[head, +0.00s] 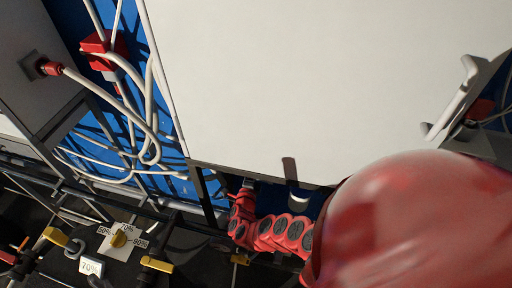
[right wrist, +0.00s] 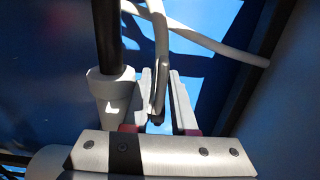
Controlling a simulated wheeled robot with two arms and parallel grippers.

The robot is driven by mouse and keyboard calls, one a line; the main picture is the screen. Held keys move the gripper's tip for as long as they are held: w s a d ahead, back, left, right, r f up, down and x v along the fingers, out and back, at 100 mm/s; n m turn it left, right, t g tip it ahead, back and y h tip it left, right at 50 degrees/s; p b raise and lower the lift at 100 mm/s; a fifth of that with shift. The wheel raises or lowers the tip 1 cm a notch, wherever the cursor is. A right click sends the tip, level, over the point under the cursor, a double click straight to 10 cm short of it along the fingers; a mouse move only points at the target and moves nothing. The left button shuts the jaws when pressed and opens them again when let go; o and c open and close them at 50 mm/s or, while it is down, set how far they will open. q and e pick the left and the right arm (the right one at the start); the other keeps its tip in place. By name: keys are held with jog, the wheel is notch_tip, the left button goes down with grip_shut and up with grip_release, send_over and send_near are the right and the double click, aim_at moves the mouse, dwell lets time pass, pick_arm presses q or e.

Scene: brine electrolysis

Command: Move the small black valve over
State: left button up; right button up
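I cannot pick out the small black valve with certainty. In the head view, a small dark upright tab (head: 289,170) shows at the lower edge of the white panel, above a short white cylinder (head: 298,196). In the right wrist view, a white fitting (right wrist: 110,95) with a black rod stands just left of my right gripper (right wrist: 164,88). Its two fingers are apart, with a looped white cable (right wrist: 160,60) showing at the gap. I cannot tell whether the cable lies between the fingers or behind them. My left gripper is not in view.
A large white panel (head: 320,80) fills the head view's upper middle. White cables (head: 135,125) and a red connector (head: 102,50) hang at left. A dial (head: 119,238) with percentage labels and yellow handles (head: 157,264) sit at lower left. My red arm covers the lower right.

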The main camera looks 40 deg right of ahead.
jog(key=shift+x, duration=0.95)
jog(key=shift+c, duration=0.2)
grip_shut()
